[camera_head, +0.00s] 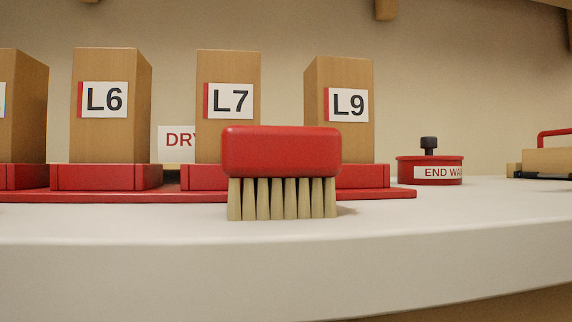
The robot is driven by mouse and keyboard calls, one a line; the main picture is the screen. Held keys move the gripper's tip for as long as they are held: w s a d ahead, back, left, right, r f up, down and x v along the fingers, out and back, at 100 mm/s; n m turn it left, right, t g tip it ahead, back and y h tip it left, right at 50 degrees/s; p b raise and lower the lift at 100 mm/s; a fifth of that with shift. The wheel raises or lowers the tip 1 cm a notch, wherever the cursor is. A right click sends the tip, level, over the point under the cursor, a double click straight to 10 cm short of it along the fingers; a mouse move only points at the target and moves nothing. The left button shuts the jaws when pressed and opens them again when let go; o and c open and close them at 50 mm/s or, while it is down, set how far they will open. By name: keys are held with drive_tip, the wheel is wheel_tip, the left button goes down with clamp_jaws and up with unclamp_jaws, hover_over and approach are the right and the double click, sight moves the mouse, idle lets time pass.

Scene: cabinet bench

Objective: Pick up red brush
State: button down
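The red brush (281,152) stands upright near the front of the white bench, in the middle of the head camera view. Its red block back is on top, and its pale bristles (282,199) point down onto the bench top. Nothing covers it from this side. My gripper is not in view.
Behind the brush, wooden blocks labelled L6 (110,139), L7 (229,139) and L9 (338,143) stand in red bases on a red tray (395,193). A red round tin (428,170) sits right. The white bench top (450,210) is clear right of the brush.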

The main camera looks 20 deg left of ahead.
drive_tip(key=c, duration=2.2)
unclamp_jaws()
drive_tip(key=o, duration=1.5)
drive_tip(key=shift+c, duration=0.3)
